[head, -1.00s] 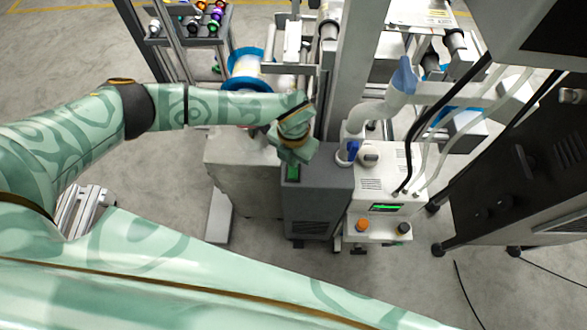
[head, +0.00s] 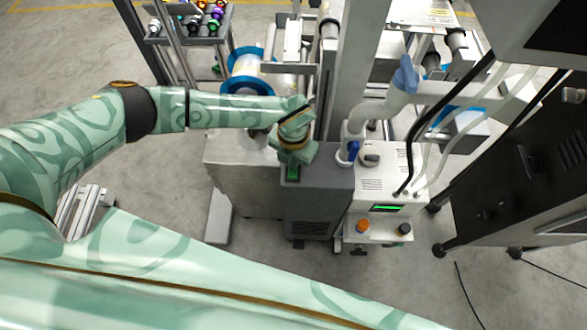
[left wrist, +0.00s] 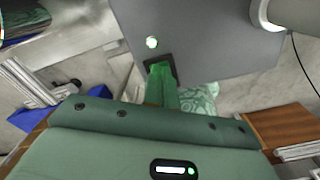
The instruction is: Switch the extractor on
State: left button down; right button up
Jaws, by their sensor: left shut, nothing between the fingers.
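The extractor (head: 318,205) is a dark grey box in the middle of the head view, with a white pipe at its right rear corner. My left gripper (head: 292,172) is over the front left of that top. In the left wrist view its green fingers (left wrist: 160,72) are shut and empty, with their tips at the switch, covering much of it. I cannot tell whether they press it. My right gripper is not in view.
A white machine (head: 385,185) with a green display and knobs stands against the extractor's right side. A dark cabinet (head: 525,170) is at the right, with black cables hanging before it. Film reels (head: 246,65) and a grey post (head: 350,65) are behind. Floor in front is clear.

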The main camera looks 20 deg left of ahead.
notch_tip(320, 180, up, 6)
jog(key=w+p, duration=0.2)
jog(key=p, duration=0.4)
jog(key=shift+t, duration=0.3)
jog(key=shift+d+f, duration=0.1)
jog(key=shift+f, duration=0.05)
